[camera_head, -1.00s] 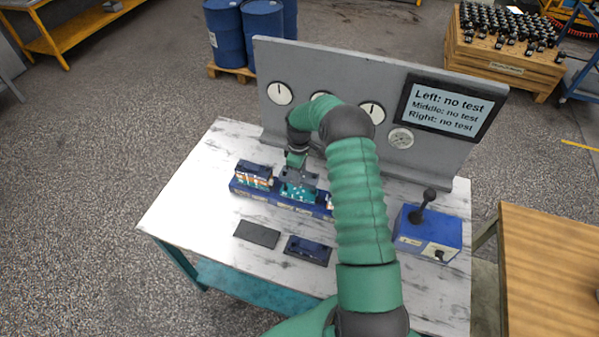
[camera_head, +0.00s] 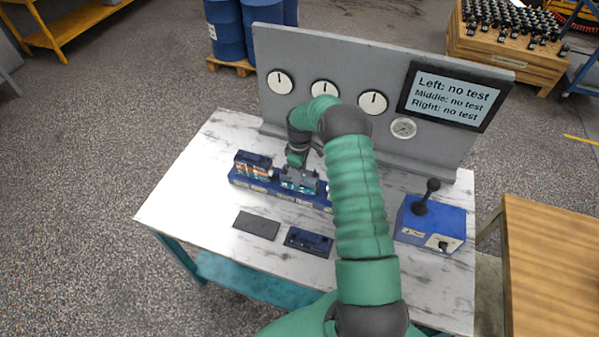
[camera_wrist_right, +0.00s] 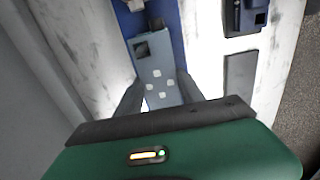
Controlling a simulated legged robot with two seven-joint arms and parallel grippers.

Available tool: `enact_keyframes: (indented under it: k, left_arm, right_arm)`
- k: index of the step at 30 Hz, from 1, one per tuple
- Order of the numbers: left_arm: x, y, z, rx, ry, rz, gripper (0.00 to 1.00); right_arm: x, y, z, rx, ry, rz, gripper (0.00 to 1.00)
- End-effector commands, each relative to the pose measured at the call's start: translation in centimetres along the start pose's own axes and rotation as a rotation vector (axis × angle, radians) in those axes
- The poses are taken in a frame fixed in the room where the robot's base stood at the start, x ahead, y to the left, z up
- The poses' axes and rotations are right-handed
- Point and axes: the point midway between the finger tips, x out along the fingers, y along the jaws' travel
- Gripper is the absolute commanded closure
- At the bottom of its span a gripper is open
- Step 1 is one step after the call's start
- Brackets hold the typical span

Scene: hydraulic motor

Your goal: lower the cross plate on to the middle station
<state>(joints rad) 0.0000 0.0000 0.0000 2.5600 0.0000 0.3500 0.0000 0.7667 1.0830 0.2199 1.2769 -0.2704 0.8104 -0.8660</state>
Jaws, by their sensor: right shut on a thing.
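The cross plate (camera_head: 299,179) is a grey block at the middle station of the long blue base (camera_head: 265,188). Teal shows below it, and I cannot tell whether it is fully seated. My right gripper (camera_head: 296,163) is over it, shut on it. In the right wrist view, the fingers (camera_wrist_right: 158,97) hold either side of a grey-blue plate (camera_wrist_right: 157,73) with white square marks and a dark recess. The left station carries a stack with a dark top (camera_head: 253,164). My arm hides most of the right station. My left gripper is not in view.
A dark flat pad (camera_head: 256,226) and a dark blue part (camera_head: 309,242) lie in front of the base. A blue lever box (camera_head: 428,228) stands at right. Behind is a grey panel (camera_head: 450,150) with gauges and a screen reading no test. The table's left side is clear.

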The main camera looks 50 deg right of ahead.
Motion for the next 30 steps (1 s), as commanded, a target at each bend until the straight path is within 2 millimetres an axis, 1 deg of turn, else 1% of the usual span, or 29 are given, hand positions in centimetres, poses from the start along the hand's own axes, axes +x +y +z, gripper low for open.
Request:
enact_keyframes:
  k: [21, 22, 27, 30]
  left_arm:
    - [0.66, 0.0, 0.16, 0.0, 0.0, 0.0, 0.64]
    - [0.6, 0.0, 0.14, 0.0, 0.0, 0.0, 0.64]
    - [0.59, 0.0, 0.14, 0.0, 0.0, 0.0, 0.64]
    - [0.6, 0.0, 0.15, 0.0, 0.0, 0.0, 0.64]
  right_arm:
    - [0.98, 0.06, -0.02, 0.0, 0.001, 0.001, 1.0]
    - [0.91, 0.07, -0.03, 0.0, 0.001, 0.001, 0.51]
    - [0.93, 0.06, -0.02, 0.0, 0.0, 0.0, 0.3]
    - [0.95, 0.06, -0.01, 0.0, 0.0, 0.0, 0.3]
